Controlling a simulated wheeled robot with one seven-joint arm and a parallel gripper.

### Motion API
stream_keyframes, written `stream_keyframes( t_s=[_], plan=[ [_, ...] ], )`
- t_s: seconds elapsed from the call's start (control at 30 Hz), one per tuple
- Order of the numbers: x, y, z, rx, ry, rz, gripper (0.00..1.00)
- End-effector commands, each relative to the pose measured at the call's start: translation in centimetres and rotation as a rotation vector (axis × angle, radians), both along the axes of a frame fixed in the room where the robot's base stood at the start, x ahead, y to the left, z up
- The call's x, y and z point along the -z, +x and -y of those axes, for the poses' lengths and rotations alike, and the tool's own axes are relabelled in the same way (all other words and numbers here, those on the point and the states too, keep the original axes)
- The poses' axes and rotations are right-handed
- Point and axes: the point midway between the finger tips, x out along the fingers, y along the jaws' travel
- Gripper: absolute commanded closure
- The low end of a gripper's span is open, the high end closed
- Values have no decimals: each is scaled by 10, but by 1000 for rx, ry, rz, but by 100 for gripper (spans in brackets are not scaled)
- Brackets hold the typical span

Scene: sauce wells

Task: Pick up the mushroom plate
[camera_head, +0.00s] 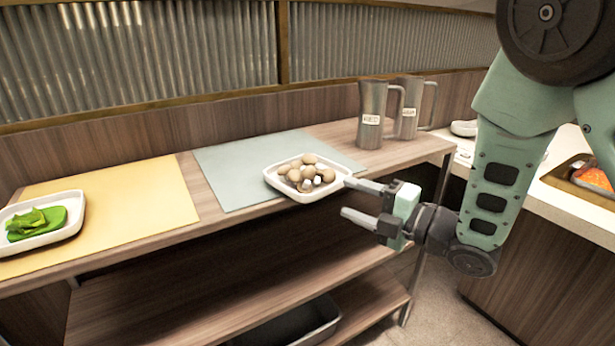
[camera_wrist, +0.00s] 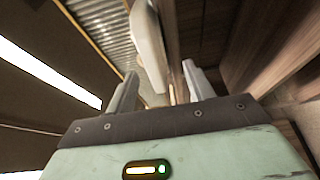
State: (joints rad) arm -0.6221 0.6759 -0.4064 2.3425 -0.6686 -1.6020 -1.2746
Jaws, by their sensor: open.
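The mushroom plate (camera_head: 322,193) is a white square-cornered dish holding several brown and pale mushrooms (camera_head: 306,172). It sits on a pale blue mat, its front corner near the shelf's front edge. My gripper (camera_head: 346,198) is open, its two fingers pointing left, at the plate's right side. One finger appears at or very near the plate's right rim; I cannot tell whether it touches. In the wrist view, the plate's pale edge (camera_wrist: 148,45) shows ahead, beyond and between the open fingers (camera_wrist: 158,82).
A white plate with green peppers (camera_head: 40,222) sits on a yellow mat (camera_head: 130,210) at the left. Two metal jugs (camera_head: 372,115) stand behind the mushroom plate to the right. A metal tray (camera_head: 300,325) is on the lower shelf. A counter (camera_head: 590,220) is at the right.

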Motion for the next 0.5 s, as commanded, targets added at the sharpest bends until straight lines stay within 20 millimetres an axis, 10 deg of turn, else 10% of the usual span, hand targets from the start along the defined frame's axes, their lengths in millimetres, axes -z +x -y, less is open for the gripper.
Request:
stream_keyframes(
  t_s=[0.5],
  plan=[
    [-6, 28, -47, -2, 0, 0, 47]
  ],
)
